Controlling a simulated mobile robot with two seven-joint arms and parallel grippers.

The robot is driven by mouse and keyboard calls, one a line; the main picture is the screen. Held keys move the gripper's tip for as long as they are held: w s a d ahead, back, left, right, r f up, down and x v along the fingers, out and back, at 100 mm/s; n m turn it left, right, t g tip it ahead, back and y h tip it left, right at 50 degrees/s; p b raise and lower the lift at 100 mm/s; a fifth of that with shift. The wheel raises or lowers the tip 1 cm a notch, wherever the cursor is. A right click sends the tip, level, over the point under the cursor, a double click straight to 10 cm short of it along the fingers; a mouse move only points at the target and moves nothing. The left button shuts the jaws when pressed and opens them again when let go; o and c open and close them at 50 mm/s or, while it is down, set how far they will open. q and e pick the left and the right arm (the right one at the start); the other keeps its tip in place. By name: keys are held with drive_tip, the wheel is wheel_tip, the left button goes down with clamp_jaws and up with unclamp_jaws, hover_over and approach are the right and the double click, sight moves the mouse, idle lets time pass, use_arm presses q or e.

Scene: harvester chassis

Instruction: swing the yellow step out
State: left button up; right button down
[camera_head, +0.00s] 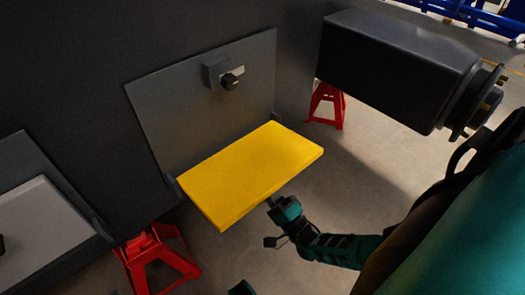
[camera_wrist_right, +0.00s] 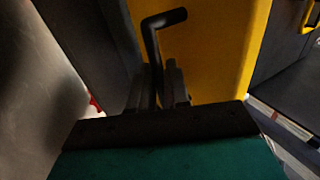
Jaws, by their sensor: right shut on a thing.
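The yellow step (camera_head: 250,172) sticks out from the dark chassis as a flat board, its long inner edge along a grey panel (camera_head: 205,105). My right gripper (camera_head: 271,203) is at the step's outer edge, below its middle. In the right wrist view, the right gripper (camera_wrist_right: 160,88) is shut on a black bent handle (camera_wrist_right: 163,20). The yellow step (camera_wrist_right: 215,50) fills the view right behind the handle. In the head view the handle cannot be made out apart from the fingers.
Red stands (camera_head: 152,262) (camera_head: 328,103) are under the chassis on both sides of the step. A large dark cylinder-ended box (camera_head: 400,65) juts out at upper right. The floor (camera_head: 350,170) before the step is clear.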

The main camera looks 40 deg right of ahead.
use_arm(q)
drive_tip(key=shift+a, duration=0.15)
use_arm(e)
drive_tip(key=shift+w+r, duration=0.25)
drive_tip(key=shift+w, duration=0.15)
drive_tip(key=c, duration=1.3)
unclamp_jaws()
drive_tip(key=shift+c, duration=0.2)
